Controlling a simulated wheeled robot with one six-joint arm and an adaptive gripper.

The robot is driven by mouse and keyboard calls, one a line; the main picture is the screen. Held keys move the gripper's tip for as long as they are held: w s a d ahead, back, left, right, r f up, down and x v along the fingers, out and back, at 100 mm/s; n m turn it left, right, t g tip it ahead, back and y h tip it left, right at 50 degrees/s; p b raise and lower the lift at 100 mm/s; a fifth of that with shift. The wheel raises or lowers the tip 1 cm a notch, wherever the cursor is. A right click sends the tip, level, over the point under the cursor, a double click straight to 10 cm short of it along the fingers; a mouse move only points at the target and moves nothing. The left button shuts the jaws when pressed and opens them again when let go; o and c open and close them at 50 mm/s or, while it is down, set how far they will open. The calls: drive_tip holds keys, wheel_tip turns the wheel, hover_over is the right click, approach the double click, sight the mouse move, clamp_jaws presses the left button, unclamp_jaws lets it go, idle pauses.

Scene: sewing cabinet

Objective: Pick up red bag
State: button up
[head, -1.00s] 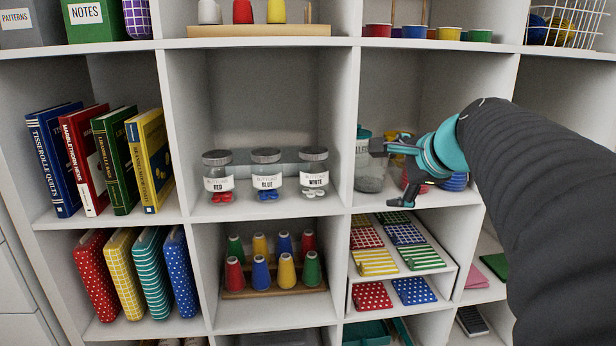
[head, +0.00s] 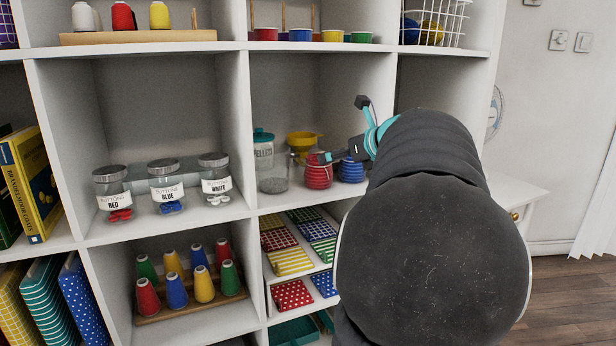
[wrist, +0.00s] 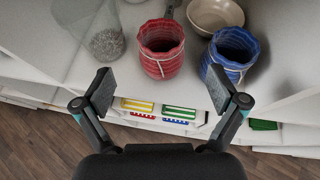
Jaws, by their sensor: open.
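The red bag (head: 318,174) is a small ribbed pouch standing upright on the middle shelf of the right-hand cubby. In the wrist view the red bag (wrist: 162,55) has an open top and a pale cord around it. My gripper (wrist: 160,90) is open and empty, its two fingers spread on either side in front of the red bag, apart from it. In the head view my gripper (head: 344,130) is near the cubby opening, partly hidden by my arm, with one fingertip overlapping the bag's upper right.
A blue bag (head: 350,170) stands close on the right, also in the wrist view (wrist: 232,54). A glass pellets jar (head: 271,168) stands left and a yellow funnel (head: 303,141) behind. A cubby wall (head: 238,130) bounds the left. Folded fabrics (head: 292,262) lie below.

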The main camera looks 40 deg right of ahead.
sight(318, 172)
drive_tip(key=x, duration=0.9)
drive_tip(key=shift+w+d+b, duration=0.1)
drive_tip(key=shift+w+b, duration=0.2)
drive_tip(key=shift+b, duration=0.05)
drive_tip(key=shift+r, duration=0.1)
drive_tip(key=c, duration=1.2)
